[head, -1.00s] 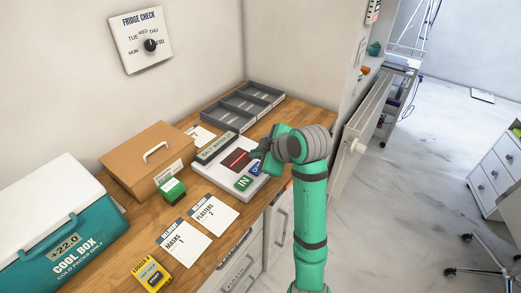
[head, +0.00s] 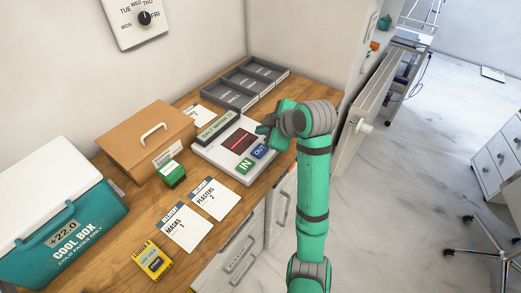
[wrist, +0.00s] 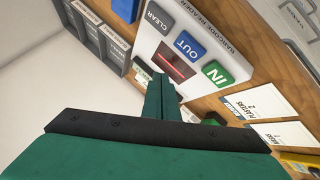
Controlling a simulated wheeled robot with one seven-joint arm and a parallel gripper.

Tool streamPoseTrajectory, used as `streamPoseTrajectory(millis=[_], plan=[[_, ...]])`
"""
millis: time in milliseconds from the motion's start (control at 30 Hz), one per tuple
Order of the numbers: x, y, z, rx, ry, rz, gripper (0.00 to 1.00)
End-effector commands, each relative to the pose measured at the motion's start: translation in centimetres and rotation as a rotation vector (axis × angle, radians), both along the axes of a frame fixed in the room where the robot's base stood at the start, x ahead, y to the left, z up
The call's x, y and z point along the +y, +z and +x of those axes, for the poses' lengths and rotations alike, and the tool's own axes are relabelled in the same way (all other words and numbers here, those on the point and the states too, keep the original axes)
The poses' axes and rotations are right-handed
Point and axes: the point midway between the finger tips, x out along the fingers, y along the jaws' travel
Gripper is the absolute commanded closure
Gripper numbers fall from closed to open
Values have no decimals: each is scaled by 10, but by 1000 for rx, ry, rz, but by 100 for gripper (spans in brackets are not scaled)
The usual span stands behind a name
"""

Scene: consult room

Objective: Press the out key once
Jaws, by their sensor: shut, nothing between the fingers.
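The white barcode reader (head: 208,150) lies on the wooden counter, with a dark red scan window and a small green display. Its blue OUT key (head: 259,151) is beside the green IN key (head: 244,165). In the wrist view, the OUT key (wrist: 189,46) sits between the IN key (wrist: 217,73) and a grey CLEAR key (wrist: 158,17). My gripper (head: 266,127) is shut and empty, at the reader's far right side. In the wrist view, its fingertips (wrist: 160,82) overlap the scan window and look apart from the OUT key. The CLEAR key is hidden in the head view.
A grey sectioned tray (head: 240,85) lies behind the reader. A radiator (head: 362,115) stands right of the counter.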

Motion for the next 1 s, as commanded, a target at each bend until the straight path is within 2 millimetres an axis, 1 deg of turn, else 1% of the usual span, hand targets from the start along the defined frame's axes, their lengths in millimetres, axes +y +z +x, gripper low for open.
streamPoseTrajectory(millis=[33,200,433,633,1000], plan=[[0,-8,0,3,-1,2,100],[0,-29,0,2,-2,2,100],[0,-51,0,1,0,2,100],[0,-58,0,0,0,0,100],[0,-59,0,0,0,0,100]])
